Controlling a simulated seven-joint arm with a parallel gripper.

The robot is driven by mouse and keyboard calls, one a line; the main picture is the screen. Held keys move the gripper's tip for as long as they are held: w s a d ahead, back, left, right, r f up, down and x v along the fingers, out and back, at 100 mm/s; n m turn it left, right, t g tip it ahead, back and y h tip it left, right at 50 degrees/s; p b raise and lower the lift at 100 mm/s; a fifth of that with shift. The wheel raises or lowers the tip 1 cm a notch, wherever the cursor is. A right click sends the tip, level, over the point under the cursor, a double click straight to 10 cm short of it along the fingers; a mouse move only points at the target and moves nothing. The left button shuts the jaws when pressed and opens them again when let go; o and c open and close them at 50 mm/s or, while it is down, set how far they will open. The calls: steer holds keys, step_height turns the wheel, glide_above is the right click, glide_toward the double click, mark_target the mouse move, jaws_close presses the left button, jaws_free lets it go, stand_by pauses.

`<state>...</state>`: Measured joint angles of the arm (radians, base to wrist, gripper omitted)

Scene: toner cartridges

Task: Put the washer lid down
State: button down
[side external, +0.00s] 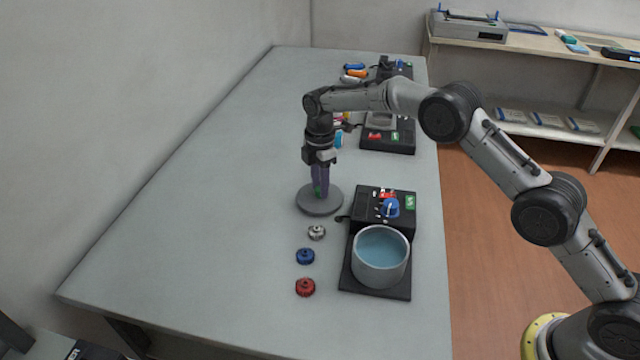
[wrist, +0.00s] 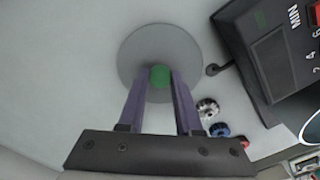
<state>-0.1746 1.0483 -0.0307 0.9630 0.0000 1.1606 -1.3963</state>
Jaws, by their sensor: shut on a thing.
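The washer lid (side external: 334,208) is a flat grey disc with a green knob, left of the washer. It also shows in the wrist view (wrist: 140,50), with the green knob (wrist: 160,76) between my fingers. My gripper (side external: 319,192) points down with its purple fingers shut on the knob; it also shows in the wrist view (wrist: 160,82). The lid is at or just above the table; I cannot tell whether it touches. The washer's round grey tub (side external: 379,280) stands open on a black base, with blue inside.
A silver gear (side external: 316,232), a blue gear (side external: 305,256) and a red gear (side external: 305,287) lie in a column left of the washer. The washer's control panel (side external: 370,203) is close right of the lid. The table's left side is clear.

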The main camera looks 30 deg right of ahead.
steer(key=shift+f, duration=0.15)
steer(key=c, duration=0.6)
jaws_free()
step_height(320, 180, up, 12)
steer(key=shift+r, duration=0.2)
